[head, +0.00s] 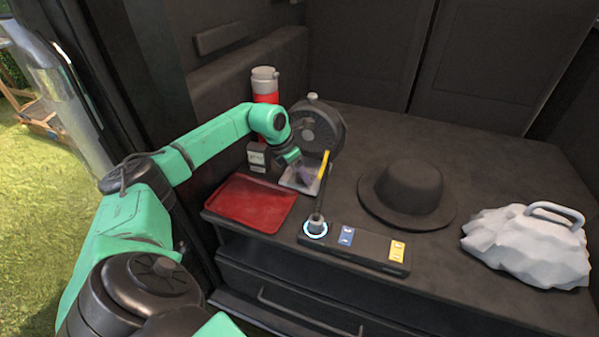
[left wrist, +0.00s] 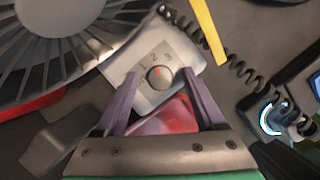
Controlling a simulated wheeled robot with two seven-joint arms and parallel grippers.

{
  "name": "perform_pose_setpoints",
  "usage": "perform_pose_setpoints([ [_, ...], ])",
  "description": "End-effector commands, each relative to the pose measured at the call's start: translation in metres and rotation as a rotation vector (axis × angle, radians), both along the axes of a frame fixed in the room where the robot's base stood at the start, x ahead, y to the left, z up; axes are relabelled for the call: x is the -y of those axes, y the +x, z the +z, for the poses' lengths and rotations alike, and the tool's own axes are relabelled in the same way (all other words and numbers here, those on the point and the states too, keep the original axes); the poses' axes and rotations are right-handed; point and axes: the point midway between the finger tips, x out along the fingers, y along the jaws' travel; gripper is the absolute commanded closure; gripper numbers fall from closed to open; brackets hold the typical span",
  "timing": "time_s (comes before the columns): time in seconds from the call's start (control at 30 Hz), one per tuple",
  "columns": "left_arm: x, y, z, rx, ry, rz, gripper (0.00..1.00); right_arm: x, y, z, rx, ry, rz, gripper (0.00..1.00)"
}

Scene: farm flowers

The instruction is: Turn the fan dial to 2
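The fan (head: 318,126) is dark and round and stands at the back left of the surface; part of its grille (left wrist: 45,40) fills the upper left of the left wrist view. Its light grey control box (head: 312,188) lies in front of it. In the left wrist view the round grey dial (left wrist: 160,77) has a small red mark near its upper part, with small numbers around it; the exact setting is hard to read. My left gripper (left wrist: 161,84) is open, its two purple fingers on either side of the dial; contact cannot be told. In the head view the left gripper (head: 301,169) is over the box.
A red tray (head: 250,204) lies left of the box, and a red-and-grey bottle (head: 265,86) stands behind. A black panel (head: 365,244) with a lit blue ring is in front. A black hat (head: 408,188) and a whitish lump (head: 525,248) are right.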

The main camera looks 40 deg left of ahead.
Motion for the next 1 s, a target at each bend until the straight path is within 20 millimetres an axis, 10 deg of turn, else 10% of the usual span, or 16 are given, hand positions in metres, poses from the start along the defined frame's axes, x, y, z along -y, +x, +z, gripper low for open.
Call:
perform_pose_setpoints([
  [0.27,-0.001,-0.002,0.005,0.000,0.000,0.000,0.29,0.000,0.000,0.000,0.000,0.000,0.000,0.50],
  [0.73,-0.013,-0.046,0.116,0.002,0.002,0.001,0.29,0.000,0.000,0.000,0.000,0.001,0.000,0.50],
  [1.0,-0.015,-0.054,0.135,0.000,0.000,0.000,0.29,0.000,0.000,0.001,0.000,0.001,0.000,0.50],
])
